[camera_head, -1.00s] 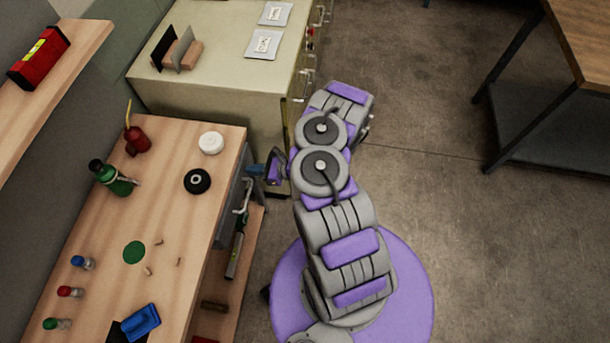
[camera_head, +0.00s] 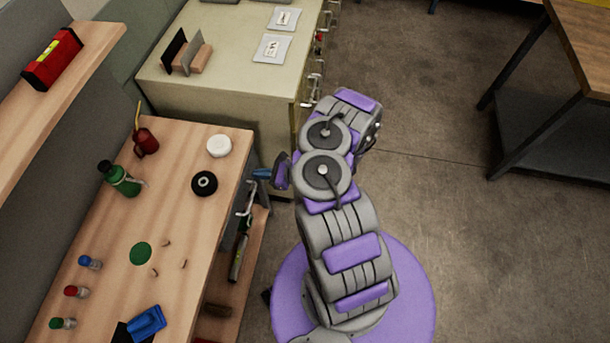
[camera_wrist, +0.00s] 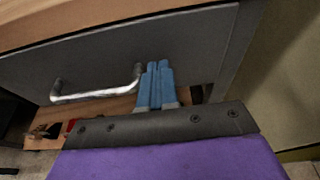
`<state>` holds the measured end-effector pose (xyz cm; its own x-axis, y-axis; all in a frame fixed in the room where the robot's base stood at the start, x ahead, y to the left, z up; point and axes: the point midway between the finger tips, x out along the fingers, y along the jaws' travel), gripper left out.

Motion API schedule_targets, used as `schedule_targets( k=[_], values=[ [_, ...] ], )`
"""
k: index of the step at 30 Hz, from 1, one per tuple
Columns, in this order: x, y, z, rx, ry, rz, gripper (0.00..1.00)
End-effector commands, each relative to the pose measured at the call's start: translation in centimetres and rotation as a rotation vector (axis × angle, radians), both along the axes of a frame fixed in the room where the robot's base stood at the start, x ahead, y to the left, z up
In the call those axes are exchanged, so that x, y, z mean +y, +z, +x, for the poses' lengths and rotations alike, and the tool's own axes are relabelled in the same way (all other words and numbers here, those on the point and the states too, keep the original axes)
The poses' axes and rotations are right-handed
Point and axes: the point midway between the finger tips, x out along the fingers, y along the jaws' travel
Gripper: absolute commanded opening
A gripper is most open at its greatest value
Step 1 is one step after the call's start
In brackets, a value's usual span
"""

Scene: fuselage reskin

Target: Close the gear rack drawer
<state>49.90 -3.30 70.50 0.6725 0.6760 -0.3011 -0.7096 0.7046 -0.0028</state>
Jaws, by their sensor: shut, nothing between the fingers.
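The grey drawer front (camera_wrist: 110,50) fills the upper part of the wrist view, under the wooden bench top. Its silver bar handle (camera_wrist: 98,91) runs along the lower left of the front. My gripper (camera_wrist: 155,68) is shut and empty, its blue fingers beside the right end of the handle. The tips overlap the drawer front; I cannot tell if they touch it. In the head view my gripper (camera_head: 257,173) is at the bench's right side, by the handle (camera_head: 248,199). The bench top mostly hides the drawer, so how far out it stands is unclear.
The wooden bench (camera_head: 215,185) holds a black roll, a white roll, bottles and caps. A cream cabinet (camera_head: 230,82) stands behind it. A lower shelf (camera_head: 252,240) sticks out below the drawer. Open floor (camera_head: 430,210) lies to the right, before another table (camera_head: 585,45).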

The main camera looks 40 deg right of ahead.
Motion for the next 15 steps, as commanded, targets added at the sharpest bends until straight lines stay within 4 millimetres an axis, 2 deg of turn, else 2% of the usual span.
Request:
schedule_targets(
  k=[6, 12, 15],
  values=[
    [-3.8, 1.2, -3.0, 0.004, -0.012, 0.006, 0.0],
    [-6.4, 2.2, -5.7, 0.005, -0.011, 0.003, 0.0],
    [-7.1, 2.6, -6.6, 0.005, -0.008, 0.0, 0.0]
  ],
)
